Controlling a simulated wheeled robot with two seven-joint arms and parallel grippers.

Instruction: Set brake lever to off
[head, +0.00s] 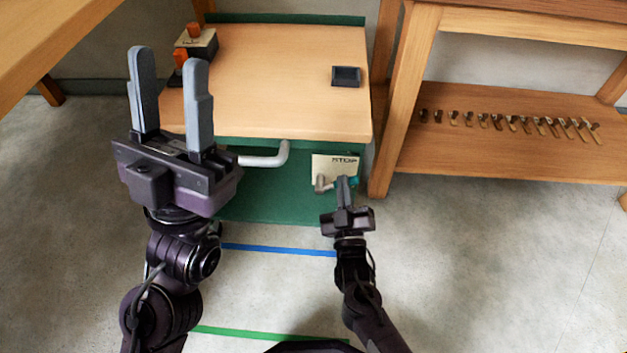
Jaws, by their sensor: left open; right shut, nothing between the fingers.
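A pale plate marked "STOP" (335,162) is on the green front of a wood-topped bench. A short grey lever (320,184) sticks out at the plate's lower left, and a small teal piece (355,181) shows at its lower right. I cannot tell if they are one part, as my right gripper partly covers the area. My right gripper (346,181) is shut and empty, its fingertips in front of the plate, right of the grey lever; contact is unclear. My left gripper (168,88) is open and empty, raised at the left before the bench.
A bent grey bar (270,157) sticks out of the bench front. A dark box with orange knobs (200,43) and a black tray (346,76) are on the benchtop (280,90). A wooden shelf (480,160) with a row of small levers stands right. Blue and green lines mark the floor.

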